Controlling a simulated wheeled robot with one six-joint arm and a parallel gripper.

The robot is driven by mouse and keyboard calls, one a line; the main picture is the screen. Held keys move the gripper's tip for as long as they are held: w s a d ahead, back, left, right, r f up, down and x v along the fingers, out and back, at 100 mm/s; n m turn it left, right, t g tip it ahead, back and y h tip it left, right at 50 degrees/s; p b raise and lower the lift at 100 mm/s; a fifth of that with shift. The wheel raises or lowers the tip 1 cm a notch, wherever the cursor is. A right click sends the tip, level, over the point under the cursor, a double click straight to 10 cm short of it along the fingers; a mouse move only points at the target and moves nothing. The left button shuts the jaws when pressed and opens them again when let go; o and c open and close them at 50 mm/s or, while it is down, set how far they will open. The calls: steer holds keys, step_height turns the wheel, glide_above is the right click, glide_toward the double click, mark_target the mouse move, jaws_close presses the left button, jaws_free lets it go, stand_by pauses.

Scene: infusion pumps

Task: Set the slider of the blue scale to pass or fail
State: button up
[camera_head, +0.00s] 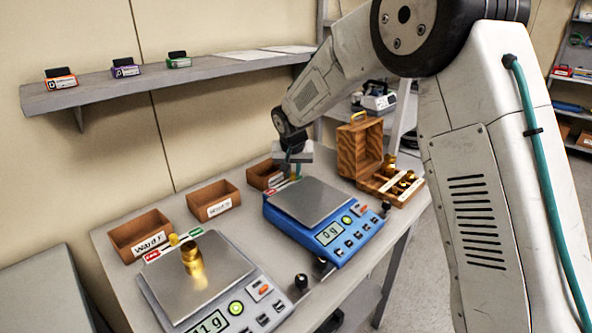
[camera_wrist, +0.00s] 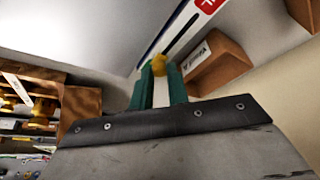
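The blue scale (camera_head: 318,240) stands on the table with an empty plate (camera_head: 309,201) and a display reading 0 g. Its slider strip runs along the back edge, with a red end (camera_head: 272,190) at left. In the wrist view the red end (camera_wrist: 208,5) is at the top, away from my fingers. The yellow slider knob (camera_wrist: 159,65) shows between my green fingertips, towards the strip's other end. My gripper (camera_head: 294,172) points down at the strip behind the plate. Its fingers (camera_wrist: 160,72) look closed around the knob. They hide that end of the strip.
A grey scale (camera_head: 228,275) with a brass weight (camera_head: 191,255) stands at front left. Small brown bins (camera_head: 214,199) line the back. An open wooden box (camera_head: 360,150) of brass weights stands right of the blue scale. A wall shelf (camera_head: 150,84) hangs behind.

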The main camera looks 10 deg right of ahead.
steer(key=o, duration=0.4)
steer(key=shift+d, duration=0.2)
steer(key=shift+a, duration=0.1)
steer(key=shift+r, duration=0.15)
steer(key=v, duration=0.7)
steer(key=shift+s+r, duration=0.1)
steer(key=shift+r, duration=0.15)
